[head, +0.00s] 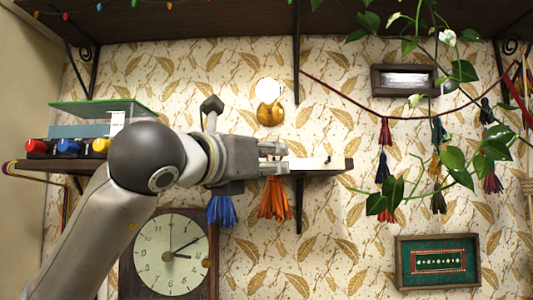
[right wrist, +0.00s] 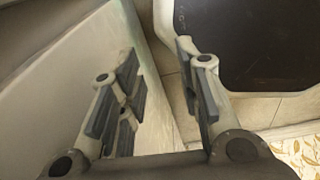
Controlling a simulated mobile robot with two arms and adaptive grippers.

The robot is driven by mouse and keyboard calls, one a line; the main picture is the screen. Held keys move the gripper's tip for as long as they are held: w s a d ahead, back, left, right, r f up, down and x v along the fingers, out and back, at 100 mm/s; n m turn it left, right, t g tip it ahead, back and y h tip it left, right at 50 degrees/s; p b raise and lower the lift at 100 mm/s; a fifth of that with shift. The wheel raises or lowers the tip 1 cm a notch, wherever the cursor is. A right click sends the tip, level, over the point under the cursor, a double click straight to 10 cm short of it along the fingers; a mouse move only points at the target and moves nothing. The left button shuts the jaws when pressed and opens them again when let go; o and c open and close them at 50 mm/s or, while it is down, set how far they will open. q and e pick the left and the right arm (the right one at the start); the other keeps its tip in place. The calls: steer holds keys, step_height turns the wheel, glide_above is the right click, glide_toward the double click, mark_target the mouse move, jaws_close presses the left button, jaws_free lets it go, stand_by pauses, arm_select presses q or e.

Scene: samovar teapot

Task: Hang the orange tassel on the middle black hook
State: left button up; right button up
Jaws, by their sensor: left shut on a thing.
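The orange tassel (head: 274,198) hangs straight down right below the fingers of my left gripper (head: 284,158) in the head view. My left gripper is shut on its upper end, which the fingers hide. A blue tassel (head: 221,211) hangs to its left, partly behind my gripper. A white hook board (head: 308,164) shows just right of the fingertips, with a small black hook (head: 328,160) on it. My wrist and fingers cover the board's left part, so I cannot make out the middle hook. My right gripper (right wrist: 160,100) is open and empty in the right wrist view.
A clock (head: 168,254) hangs below. A gold lamp (head: 269,113) sits above my gripper. A tassel garland (head: 385,132) and plant vines (head: 465,160) hang at the right.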

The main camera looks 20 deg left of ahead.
arm_select(q)
steer(key=shift+w+a+f+p, duration=0.1)
steer(key=shift+w+a+p, duration=0.2)
steer(key=shift+w, duration=0.5)
steer(key=shift+w+a+p, duration=0.2)
steer(key=shift+w+p, duration=0.2)
steer(key=shift+w, duration=0.35)
steer(key=shift+w+a+f, duration=0.15)
steer(key=shift+w+f, duration=0.05)
steer(key=shift+w, duration=0.3)
steer(key=shift+w+a+f, duration=0.1)
steer(key=shift+w+f, duration=0.1)
steer(key=shift+w, duration=0.35)
steer(key=shift+w+a+f, duration=0.15)
steer(key=shift+w+f, duration=0.05)
steer(key=shift+w, duration=0.3)
steer(key=o, duration=0.9)
steer(key=shift+w, duration=0.1)
steer(key=shift+o, duration=0.4)
steer(key=shift+a, duration=0.1)
